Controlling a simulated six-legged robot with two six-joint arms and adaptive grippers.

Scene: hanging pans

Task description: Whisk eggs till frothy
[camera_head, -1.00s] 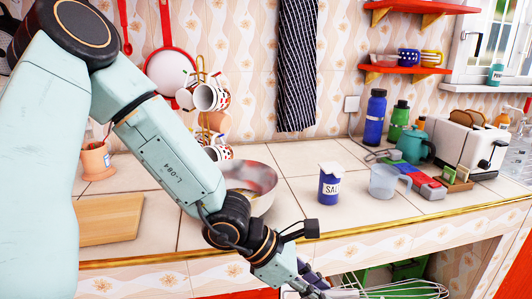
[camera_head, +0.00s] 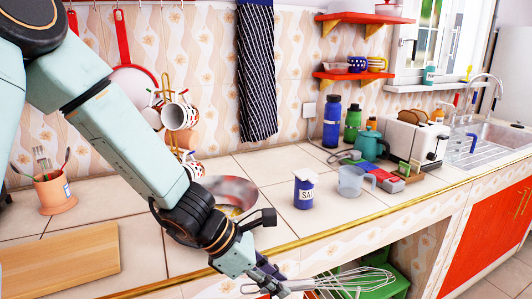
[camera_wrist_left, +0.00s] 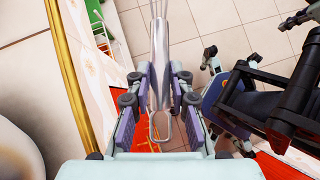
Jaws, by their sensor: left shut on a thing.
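My left gripper (camera_head: 270,280) is shut on the handle of a metal whisk (camera_head: 360,282), low in front of the counter edge. The whisk's wire end points right. In the left wrist view, the whisk handle (camera_wrist_left: 158,60) sits between the purple finger pads of my left gripper (camera_wrist_left: 159,85). A metal bowl (camera_head: 232,188) stands on the counter behind my left wrist, partly hidden by it. A little yellow shows inside; its full contents are hidden. Dark jointed parts (camera_wrist_left: 270,90), perhaps my right gripper, show at the right of the wrist view; their state is unclear.
A salt jar (camera_head: 304,190) and a clear measuring jug (camera_head: 351,181) stand right of the bowl. A mug tree (camera_head: 180,118) is behind it. A wooden board (camera_head: 60,262) and a utensil pot (camera_head: 55,193) are at left. The gilded counter edge (camera_head: 300,241) separates whisk and bowl.

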